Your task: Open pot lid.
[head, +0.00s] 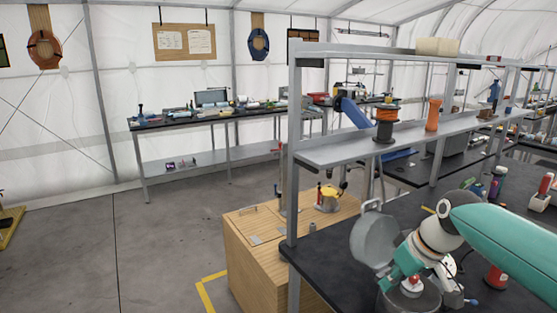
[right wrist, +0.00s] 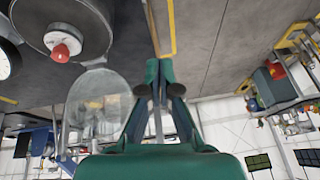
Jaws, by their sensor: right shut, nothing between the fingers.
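A grey metal pot (head: 428,301) stands on the dark bench at the lower right of the head view. Its round grey lid (head: 372,243) stands tilted up at the left of the pot, raised off the opening. A white piece with a red knob (head: 412,281) shows at the pot's mouth. In the right wrist view the pot (right wrist: 98,32) is at the upper left, with the lid (right wrist: 100,103) below it. My right gripper (head: 389,281) is beside the pot and lid, its fingers (right wrist: 160,90) shut and empty. My left gripper is out of view.
A shelf frame (head: 400,141) with an orange spool (head: 385,122) stands over the bench behind the pot. A wooden cabinet (head: 265,235) is left of the bench. The floor (head: 150,240) further left is largely clear.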

